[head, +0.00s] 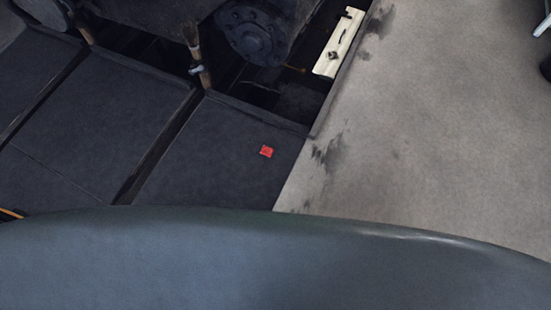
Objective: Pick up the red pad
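The red pad (266,152) is a small, flat, squarish piece in the head view, a little above the middle of the picture. It lies on a dark grey panel (215,150), near that panel's right side. Nothing covers it. Neither of my grippers shows in this view.
A large smooth blue-grey surface (250,262) fills the bottom of the picture. Dark machinery with a round hub (255,32) stands beyond the panels, beside an open dark gap. A pale plate (339,43) lies at the gap's right edge. Stained grey floor (440,130) at right is mostly clear.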

